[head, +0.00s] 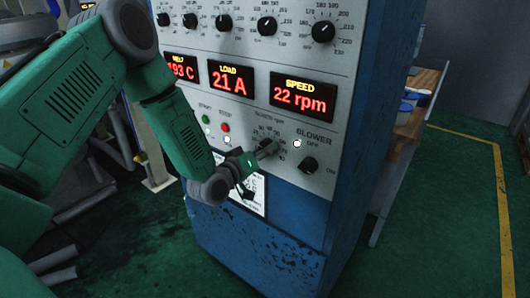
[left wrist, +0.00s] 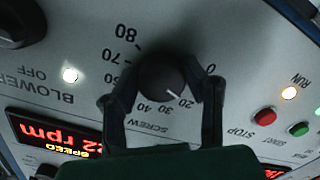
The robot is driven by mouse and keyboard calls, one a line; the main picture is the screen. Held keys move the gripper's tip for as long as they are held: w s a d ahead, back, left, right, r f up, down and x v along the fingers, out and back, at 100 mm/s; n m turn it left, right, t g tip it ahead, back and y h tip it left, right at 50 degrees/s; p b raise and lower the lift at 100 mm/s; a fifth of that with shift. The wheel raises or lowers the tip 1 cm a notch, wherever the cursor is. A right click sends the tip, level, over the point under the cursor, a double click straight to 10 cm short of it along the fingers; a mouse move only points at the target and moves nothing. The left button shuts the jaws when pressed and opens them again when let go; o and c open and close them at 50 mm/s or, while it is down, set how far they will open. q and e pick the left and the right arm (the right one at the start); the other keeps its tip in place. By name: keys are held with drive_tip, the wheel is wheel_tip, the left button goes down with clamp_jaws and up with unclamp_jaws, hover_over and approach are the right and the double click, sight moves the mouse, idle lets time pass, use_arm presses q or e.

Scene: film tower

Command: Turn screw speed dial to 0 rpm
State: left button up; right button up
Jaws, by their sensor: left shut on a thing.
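The screw speed dial (left wrist: 166,80) is a round black knob on the pale panel, with a printed scale from 0 to 80. Its white pointer line points near the 20 mark in the left wrist view. My left gripper (left wrist: 160,95) has one finger on each side of the knob and is shut on it. In the head view my left gripper (head: 259,153) reaches the lower panel and partly covers the dial and its scale. The speed display (head: 297,95) reads 22 rpm. My right gripper is not in view.
The blower knob (head: 308,165) is close to the right of the dial. The red stop button (head: 226,127) and green start button (head: 206,119) are to its upper left. Other displays show 193 C and 21 A. A wooden bench (head: 412,125) stands behind the blue cabinet (head: 262,248).

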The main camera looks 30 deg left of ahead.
use_arm(q)
drive_tip(key=n+b, duration=0.2)
drive_tip(key=n, duration=0.5)
drive_tip(key=shift+a, duration=0.15)
drive_tip(key=n+b, duration=0.2)
drive_tip(key=n, duration=0.1)
drive_tip(key=shift+n+h+b, duration=0.3)
drive_tip(key=shift+b, duration=0.1)
drive_tip(key=n+b, duration=0.2)
drive_tip(key=shift+a+n, duration=0.1)
drive_tip(key=shift+n, duration=0.3)
drive_tip(key=shift+n+b, duration=0.3)
drive_tip(key=shift+s, duration=0.1)
drive_tip(key=o, duration=0.9)
drive_tip(key=shift+o, duration=1.3)
